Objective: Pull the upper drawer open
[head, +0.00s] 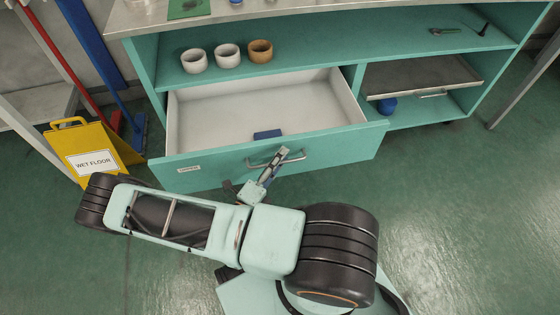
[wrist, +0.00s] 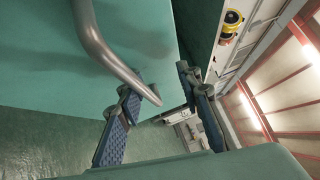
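The upper drawer (head: 180,130) is pulled well out of the teal cabinet. Its teal front (head: 330,148) carries a curved metal handle (head: 262,162) and a small label; the teal front panel also fills the wrist view (wrist: 40,60). My gripper (head: 277,158) is at the right part of the handle. In the wrist view my gripper (wrist: 157,82) has its two blue-padded fingers spread apart. The metal handle (wrist: 108,58) reaches into the space by the left finger; I cannot tell whether they touch.
A small dark blue block (head: 267,134) lies in the drawer. Two white cups and a brown cup (head: 260,50) stand on the shelf above. A blue ball (head: 387,105) sits in the lower right bay. A yellow wet-floor sign (head: 95,155) stands at left.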

